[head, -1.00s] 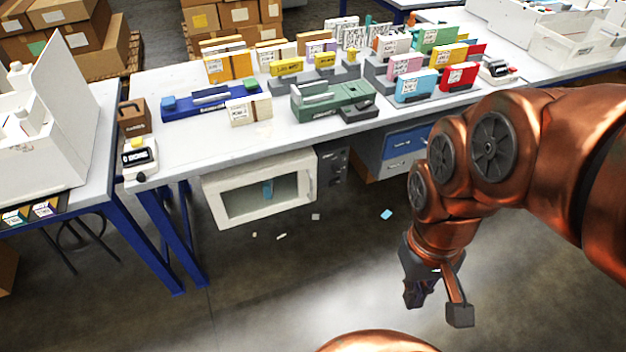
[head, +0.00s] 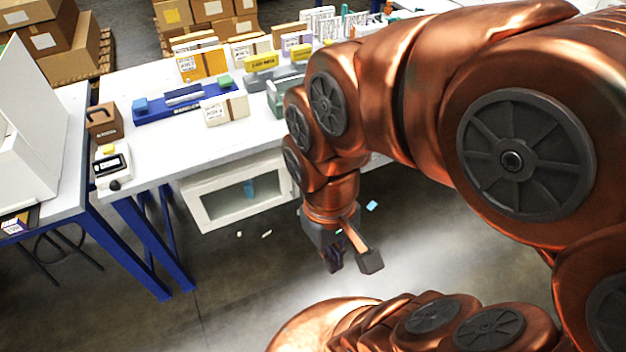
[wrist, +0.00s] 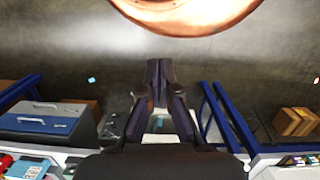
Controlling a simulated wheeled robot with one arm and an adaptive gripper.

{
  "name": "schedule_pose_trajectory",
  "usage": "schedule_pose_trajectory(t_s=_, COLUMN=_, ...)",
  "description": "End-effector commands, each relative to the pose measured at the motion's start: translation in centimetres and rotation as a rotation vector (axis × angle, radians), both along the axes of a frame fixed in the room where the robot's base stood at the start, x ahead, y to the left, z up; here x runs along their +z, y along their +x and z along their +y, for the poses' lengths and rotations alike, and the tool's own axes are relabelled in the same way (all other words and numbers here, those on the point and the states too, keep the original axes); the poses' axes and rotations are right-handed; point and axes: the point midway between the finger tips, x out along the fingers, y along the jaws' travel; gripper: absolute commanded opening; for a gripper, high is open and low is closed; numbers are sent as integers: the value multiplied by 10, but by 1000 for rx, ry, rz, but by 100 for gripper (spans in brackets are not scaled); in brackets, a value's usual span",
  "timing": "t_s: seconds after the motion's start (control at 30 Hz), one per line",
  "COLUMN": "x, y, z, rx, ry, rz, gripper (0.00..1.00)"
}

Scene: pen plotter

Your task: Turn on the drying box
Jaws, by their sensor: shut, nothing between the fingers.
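The drying box (head: 212,204) is a white box with a dark front window, under the front edge of the long table. A small blue thing shows behind its window. In the head view my arm covers its right end, where a dark control panel showed earlier. My gripper (head: 336,262) points down in front of and to the right of the box, apart from it. It is empty and its fingers are together, as the wrist view (wrist: 159,78) also shows. Part of the white box (wrist: 160,125) shows behind the fingers there; the panel's controls cannot be made out.
The white table (head: 160,150) on blue legs stands above the box and carries several small cartons and devices. A blue-fronted cabinet (wrist: 45,120) shows left in the wrist view, a cardboard box (wrist: 291,121) right. Small scraps lie on the floor, otherwise open before the box.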

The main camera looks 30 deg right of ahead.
Motion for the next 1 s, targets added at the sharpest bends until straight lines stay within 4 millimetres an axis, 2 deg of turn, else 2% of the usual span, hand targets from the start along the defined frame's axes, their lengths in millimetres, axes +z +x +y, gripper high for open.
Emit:
schedule_pose_trajectory(t_s=0.07, x=-9, y=7, z=-5, rx=-5, ry=-9, rz=-10, gripper=0)
schedule_pose_trajectory(t_s=0.17, x=-28, y=30, z=-19, rx=-13, ry=-38, rz=-53, gripper=0)
schedule_pose_trajectory(t_s=0.27, x=-56, y=65, z=-43, rx=-19, ry=-81, rz=-117, gripper=0)
schedule_pose_trajectory(t_s=0.4, x=-99, y=122, z=-84, rx=-11, ry=-145, rz=-227, gripper=0)
schedule_pose_trajectory(t_s=0.6, x=-157, y=196, z=-141, rx=29, ry=-212, rz=-390, gripper=0)
schedule_pose_trajectory(t_s=0.8, x=-218, y=258, z=-191, rx=88, ry=-245, rz=-549, gripper=0)
schedule_pose_trajectory(t_s=1.0, x=-283, y=306, z=-230, rx=150, ry=-235, rz=-710, gripper=0)
